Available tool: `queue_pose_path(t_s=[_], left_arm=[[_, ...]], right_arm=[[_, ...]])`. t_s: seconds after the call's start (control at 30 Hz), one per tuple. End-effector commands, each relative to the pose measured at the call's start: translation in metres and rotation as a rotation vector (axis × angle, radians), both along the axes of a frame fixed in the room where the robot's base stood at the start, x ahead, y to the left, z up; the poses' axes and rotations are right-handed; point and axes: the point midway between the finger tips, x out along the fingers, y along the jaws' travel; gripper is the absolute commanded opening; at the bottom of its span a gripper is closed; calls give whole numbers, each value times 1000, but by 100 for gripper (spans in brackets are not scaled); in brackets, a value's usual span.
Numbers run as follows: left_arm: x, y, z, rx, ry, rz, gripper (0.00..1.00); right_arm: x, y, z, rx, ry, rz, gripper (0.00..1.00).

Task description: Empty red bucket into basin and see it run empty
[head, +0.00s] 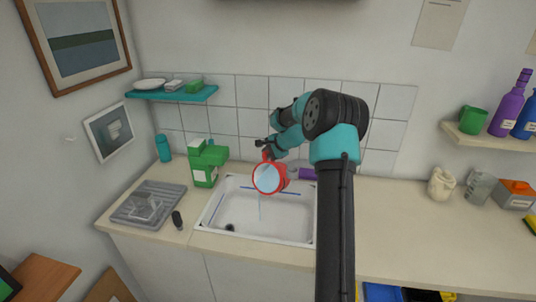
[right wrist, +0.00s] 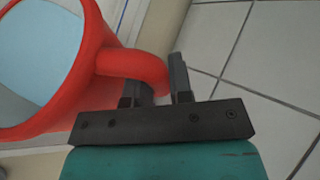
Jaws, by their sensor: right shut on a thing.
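A red bucket (head: 284,175) hangs over the white basin (head: 212,222) in the head view, tilted with its round mouth toward the camera. Pale blue liquid shows inside its rim, and a thin stream seems to fall from it into the basin. My right gripper (head: 264,150) is shut on the bucket's handle. In the right wrist view the two dark fingers of the right gripper (right wrist: 160,85) close around the red handle, and the bucket (right wrist: 92,75) fills the left side with light blue liquid in it. My left gripper is not in view.
A green carton (head: 206,165) stands behind the basin's left end. A grey drying rack (head: 150,203) with a clear item and a dark small object (head: 177,220) lie to the left.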

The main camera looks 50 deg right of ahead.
Motion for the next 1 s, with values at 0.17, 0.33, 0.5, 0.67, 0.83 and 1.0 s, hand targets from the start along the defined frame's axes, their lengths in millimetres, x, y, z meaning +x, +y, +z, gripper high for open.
queue_pose_path(t_s=[0.17, 0.33, 0.5, 0.67, 0.83, 1.0], left_arm=[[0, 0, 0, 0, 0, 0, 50], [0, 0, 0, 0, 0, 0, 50], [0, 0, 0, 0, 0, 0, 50], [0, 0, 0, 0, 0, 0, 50], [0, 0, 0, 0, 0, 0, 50], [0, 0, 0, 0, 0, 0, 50]], right_arm=[[0, 0, 0, 0, -1, 0, 0], [0, 0, 0, 0, -1, 0, 0], [0, 2, 1, -12, -1, 1, 0], [-1, 5, 1, -42, -2, 3, 0], [-1, 8, 2, -68, -4, 3, 0], [-1, 8, 2, -71, -4, 3, 0]])
